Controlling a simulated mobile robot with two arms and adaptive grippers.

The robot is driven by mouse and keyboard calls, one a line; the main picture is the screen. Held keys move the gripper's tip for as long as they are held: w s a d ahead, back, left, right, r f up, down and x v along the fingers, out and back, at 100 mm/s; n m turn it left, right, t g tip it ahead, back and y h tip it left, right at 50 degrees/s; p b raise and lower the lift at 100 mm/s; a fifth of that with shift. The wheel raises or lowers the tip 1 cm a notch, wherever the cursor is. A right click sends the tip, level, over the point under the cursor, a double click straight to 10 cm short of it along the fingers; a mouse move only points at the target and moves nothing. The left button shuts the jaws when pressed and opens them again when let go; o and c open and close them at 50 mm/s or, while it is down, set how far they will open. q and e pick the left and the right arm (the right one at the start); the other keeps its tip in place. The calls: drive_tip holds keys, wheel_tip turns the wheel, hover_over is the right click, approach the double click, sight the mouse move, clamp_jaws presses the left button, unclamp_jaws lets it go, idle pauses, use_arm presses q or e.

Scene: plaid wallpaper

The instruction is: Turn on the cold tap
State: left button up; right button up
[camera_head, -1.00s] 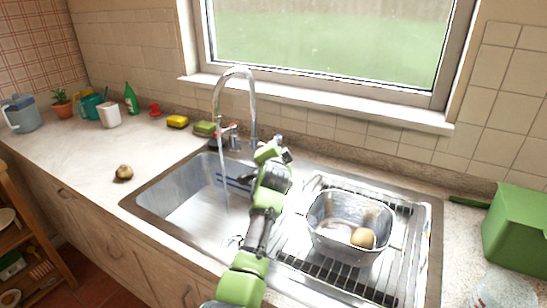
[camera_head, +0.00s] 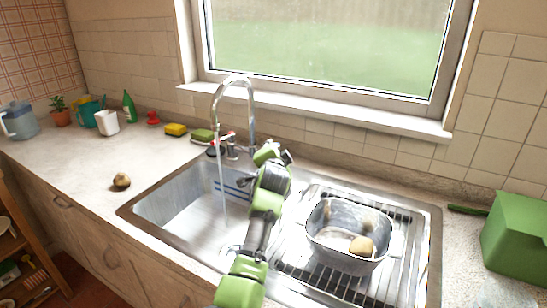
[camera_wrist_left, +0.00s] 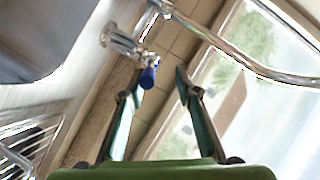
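The chrome tap (camera_head: 233,80) stands behind the sink, and a thin stream of water falls from its spout into the left basin (camera_head: 185,212). Its red-marked handle (camera_head: 226,136) shows left of the tap body. In the left wrist view, the blue-tipped cold handle (camera_wrist_left: 148,76) lies close to the left fingertip, between the two spread fingers in the picture; contact cannot be told. My left gripper (camera_wrist_left: 158,78) is open and empty. In the head view, my left gripper (camera_head: 273,154) is just right of the tap base, and the cold handle is hidden or too small. My right gripper is out of view.
A metal basket (camera_head: 330,252) holding a potato-like item (camera_head: 361,246) stands on the drainer rack (camera_head: 410,230) to the right. Sponges (camera_head: 176,130) lie behind the sink. The window sill (camera_head: 330,112) runs behind the tap. A green box (camera_head: 518,235) stands far right.

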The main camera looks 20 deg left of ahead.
use_arm(q)
wheel_tip(320, 180, up, 8)
drive_tip(key=shift+s+f, duration=0.1)
